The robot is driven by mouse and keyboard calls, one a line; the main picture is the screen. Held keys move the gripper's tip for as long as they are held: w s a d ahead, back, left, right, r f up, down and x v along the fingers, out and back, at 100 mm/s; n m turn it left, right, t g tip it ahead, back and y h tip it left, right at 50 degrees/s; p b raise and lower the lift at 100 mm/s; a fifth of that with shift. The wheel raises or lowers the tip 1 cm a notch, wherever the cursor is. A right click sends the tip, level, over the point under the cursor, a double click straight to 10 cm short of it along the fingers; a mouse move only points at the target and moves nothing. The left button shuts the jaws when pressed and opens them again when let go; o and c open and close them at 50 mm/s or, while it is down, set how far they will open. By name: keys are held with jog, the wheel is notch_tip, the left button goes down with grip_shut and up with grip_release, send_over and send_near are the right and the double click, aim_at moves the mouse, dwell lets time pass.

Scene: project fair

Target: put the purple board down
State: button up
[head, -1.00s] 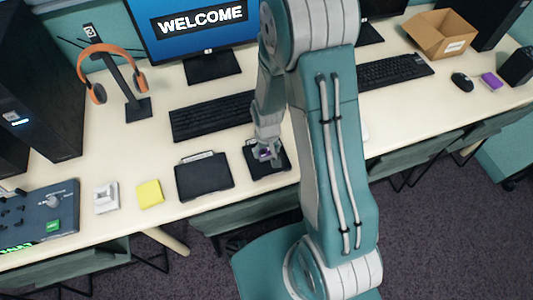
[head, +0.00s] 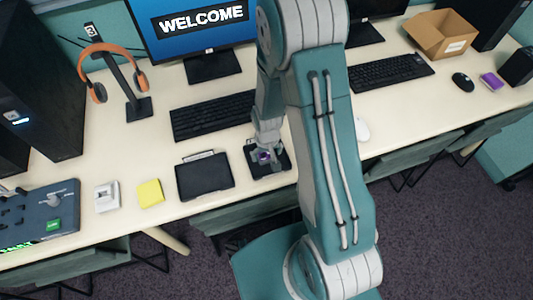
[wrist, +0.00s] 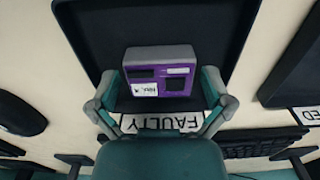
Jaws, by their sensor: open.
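The purple board (wrist: 162,75), with dark parts and a white label, lies inside a black tray (wrist: 92,35) marked FAULTY (wrist: 160,124). In the head view the board (head: 264,157) shows as a small purple patch under my gripper (head: 264,154). In the wrist view my gripper (wrist: 161,80) is open, with one finger on each side of the board and a gap on both sides. The tray (head: 284,161) also shows in the head view, partly hidden by my gripper.
A second black tray (head: 205,177) stands close to the left. A yellow block (head: 150,193) and a white switch-like item (head: 107,196) lie further left. A keyboard (head: 212,116) and monitor stand (head: 213,67) are behind.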

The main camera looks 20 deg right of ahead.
notch_tip(320, 180, up, 13)
notch_tip(320, 180, up, 14)
jog(key=t, duration=0.3)
send_over(267, 154)
jog(key=s, duration=0.5)
jog(key=s+r+t, duration=0.2)
jog(key=s+r, duration=0.6)
jog(key=s, duration=0.1)
jog(key=shift+s+r+t, duration=0.15)
jog(key=shift+r+t, duration=0.15)
jog(key=shift+r, duration=0.1)
jog(key=shift+a, duration=0.1)
dwell(0.5)
